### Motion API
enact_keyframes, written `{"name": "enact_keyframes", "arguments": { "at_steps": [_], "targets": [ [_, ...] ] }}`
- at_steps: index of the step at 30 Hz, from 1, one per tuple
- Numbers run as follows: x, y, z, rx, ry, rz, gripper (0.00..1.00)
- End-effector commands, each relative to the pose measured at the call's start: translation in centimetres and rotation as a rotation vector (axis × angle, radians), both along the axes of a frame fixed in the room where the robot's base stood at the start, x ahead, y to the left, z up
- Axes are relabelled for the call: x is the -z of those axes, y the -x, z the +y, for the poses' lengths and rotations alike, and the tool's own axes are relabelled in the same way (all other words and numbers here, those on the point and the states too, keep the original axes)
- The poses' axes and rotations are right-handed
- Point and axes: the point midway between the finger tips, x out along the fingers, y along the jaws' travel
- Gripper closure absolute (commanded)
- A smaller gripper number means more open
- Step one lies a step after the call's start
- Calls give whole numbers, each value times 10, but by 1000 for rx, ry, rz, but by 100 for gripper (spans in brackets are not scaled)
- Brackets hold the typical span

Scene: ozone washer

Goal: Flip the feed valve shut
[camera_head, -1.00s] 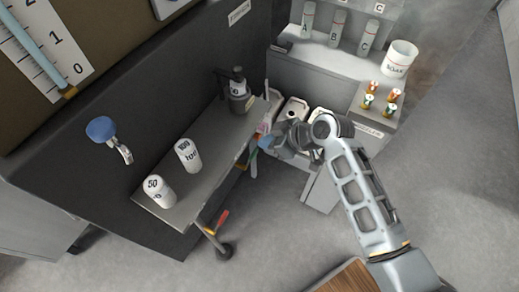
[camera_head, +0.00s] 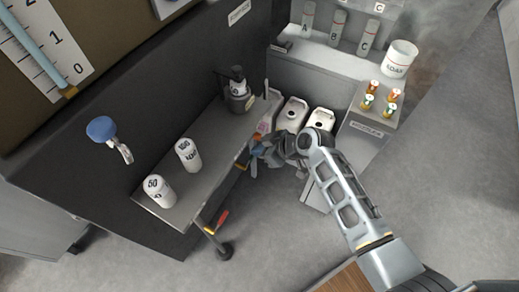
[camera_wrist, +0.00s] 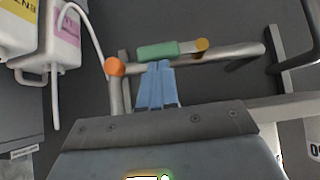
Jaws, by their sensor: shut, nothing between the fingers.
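In the wrist view, a green-handled lever (camera_wrist: 158,51) lies roughly along a grey pipe (camera_wrist: 225,52), with a yellow-brown knob at its right end. An orange ball end (camera_wrist: 115,67) sits on the pipe to its left. No label shows which valve is the feed valve. My gripper (camera_wrist: 160,66) has its light blue fingers together and empty, tips just at the green handle; I cannot tell whether they touch. In the head view, my gripper (camera_head: 256,147) is beside the bench's far right edge, and the green handle is hidden. A red-handled lever (camera_head: 222,218) shows lower, under the bench's front.
The bench (camera_head: 215,170) carries white cylinders marked 50 and 100 and a dark pump-like device (camera_head: 238,92). White jugs (camera_head: 292,113) stand behind my gripper, and a hose (camera_wrist: 95,35) hangs near it. A cabinet (camera_head: 366,138) stands right. Floor in front is open.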

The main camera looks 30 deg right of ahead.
Motion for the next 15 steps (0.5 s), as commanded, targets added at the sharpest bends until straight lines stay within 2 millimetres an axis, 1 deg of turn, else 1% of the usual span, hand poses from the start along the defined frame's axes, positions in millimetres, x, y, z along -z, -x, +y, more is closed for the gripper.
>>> {"name": "enact_keyframes", "arguments": {
  "at_steps": [15],
  "targets": [
    [7, -2, -4, 2, -88, 50, 100]
  ]
}}
